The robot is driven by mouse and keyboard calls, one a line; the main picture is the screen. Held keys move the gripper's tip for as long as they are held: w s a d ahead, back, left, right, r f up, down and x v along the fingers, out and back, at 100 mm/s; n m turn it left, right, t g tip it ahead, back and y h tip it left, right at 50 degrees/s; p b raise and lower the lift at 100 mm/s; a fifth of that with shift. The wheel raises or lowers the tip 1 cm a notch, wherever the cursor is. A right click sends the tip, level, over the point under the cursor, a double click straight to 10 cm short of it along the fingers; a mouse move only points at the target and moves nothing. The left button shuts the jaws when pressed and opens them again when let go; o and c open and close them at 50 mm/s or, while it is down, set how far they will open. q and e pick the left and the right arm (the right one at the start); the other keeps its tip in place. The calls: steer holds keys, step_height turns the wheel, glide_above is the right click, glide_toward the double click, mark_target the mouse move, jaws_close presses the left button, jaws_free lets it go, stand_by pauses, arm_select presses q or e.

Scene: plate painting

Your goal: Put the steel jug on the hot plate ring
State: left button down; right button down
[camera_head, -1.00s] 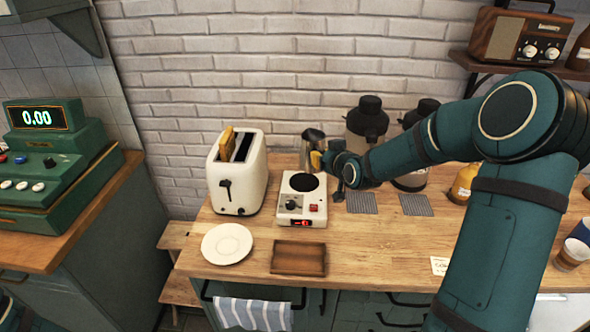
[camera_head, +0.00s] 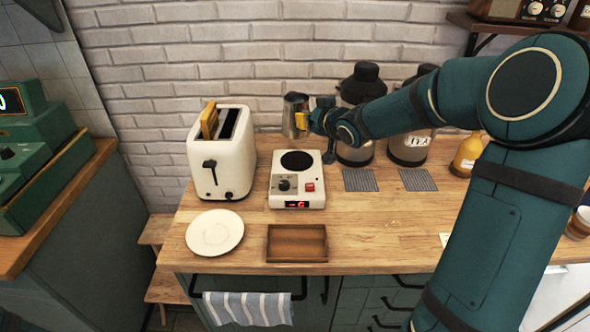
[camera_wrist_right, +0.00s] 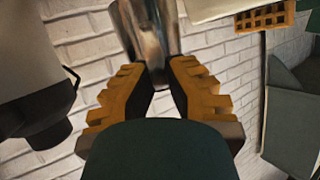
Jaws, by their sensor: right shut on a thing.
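The steel jug (camera_head: 291,116) is held up behind the hot plate (camera_head: 297,184), in front of the brick wall. My right gripper (camera_head: 304,121) is shut on the jug from its right side. In the right wrist view, its yellow fingers (camera_wrist_right: 158,84) close around the shiny metal body of the jug (camera_wrist_right: 151,40). The dark round hot plate ring (camera_head: 297,161) is bare and lies nearer the front than the jug. The jug looks roughly upright in the head view. My left gripper is not in view.
A white toaster (camera_head: 221,153) with bread stands left of the hot plate. Two dark-topped flasks (camera_head: 356,150) (camera_head: 409,148) stand to the right. A white saucer (camera_head: 214,233) and a wooden tray (camera_head: 297,258) lie in front. The worktop right of the tray is clear.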

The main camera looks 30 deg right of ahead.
mark_target(301, 131)
steer(key=shift+f+b, duration=0.4)
steer(key=shift+b, duration=0.05)
step_height(301, 131, down, 4)
steer(key=shift+r+b, duration=0.2)
steer(key=shift+b, duration=0.6)
steer(key=shift+f+b, duration=0.9)
steer(key=shift+f, duration=1.8)
steer(key=shift+f, duration=0.2)
steer(key=c, duration=1.1)
jaws_free()
steer(key=shift+c, duration=0.2)
steer(key=shift+r, duration=0.1)
